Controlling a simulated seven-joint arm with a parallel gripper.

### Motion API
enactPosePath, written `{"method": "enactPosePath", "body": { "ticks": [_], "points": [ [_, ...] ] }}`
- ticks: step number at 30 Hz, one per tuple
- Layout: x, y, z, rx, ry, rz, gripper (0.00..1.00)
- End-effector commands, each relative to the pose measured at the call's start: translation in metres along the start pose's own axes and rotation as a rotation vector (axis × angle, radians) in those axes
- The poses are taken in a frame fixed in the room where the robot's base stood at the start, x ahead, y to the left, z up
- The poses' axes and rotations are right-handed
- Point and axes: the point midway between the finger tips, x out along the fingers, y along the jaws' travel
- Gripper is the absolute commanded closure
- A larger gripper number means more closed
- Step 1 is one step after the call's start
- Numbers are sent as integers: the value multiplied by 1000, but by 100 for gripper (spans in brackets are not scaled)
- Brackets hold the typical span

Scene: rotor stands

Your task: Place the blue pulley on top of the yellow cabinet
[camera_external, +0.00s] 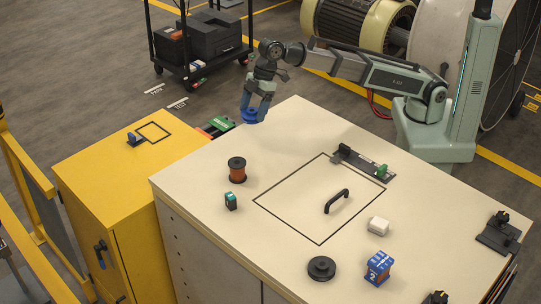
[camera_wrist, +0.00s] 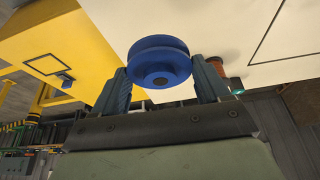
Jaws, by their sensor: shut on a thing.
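The blue pulley (camera_wrist: 158,62) is a grooved disc with a hub, held between the two fingers of my gripper (camera_wrist: 160,82) in the wrist view. In the external view my gripper (camera_external: 256,104) points down near the far left edge of the white worktop, with the pulley (camera_external: 249,115) low between its fingers. It looks raised above the surface; the exact height is hard to tell. The yellow cabinet (camera_external: 110,185) stands to the left of the worktop. Its top carries a black square outline (camera_external: 153,132) and a small blue piece beside it. The cabinet top (camera_wrist: 40,30) also shows in the wrist view.
The white worktop (camera_external: 200,180) holds a copper spool (camera_external: 237,170), a green-black block (camera_external: 231,201), a black handle (camera_external: 336,201), a black disc (camera_external: 321,268), a blue box (camera_external: 379,267) and a white block (camera_external: 378,226). A green-red item (camera_external: 217,126) sits between cabinet and worktop. Most of the cabinet top is clear.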

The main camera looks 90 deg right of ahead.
Motion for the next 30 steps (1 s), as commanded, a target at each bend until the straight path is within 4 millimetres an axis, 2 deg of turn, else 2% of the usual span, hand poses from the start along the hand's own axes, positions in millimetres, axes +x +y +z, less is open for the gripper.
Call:
{"method": "enactPosePath", "body": {
  "ticks": [1, 9, 15, 18, 24, 30],
  "points": [
    [8, 15, -16, 13, -2, 5, 67],
    [68, 100, -71, 93, -2, 37, 67],
    [113, 159, -98, 143, 0, 59, 67],
    [130, 182, -106, 162, 0, 67, 67],
    [151, 208, -112, 183, 1, 77, 67],
    [166, 213, -108, 188, 1, 79, 67]
  ]
}}
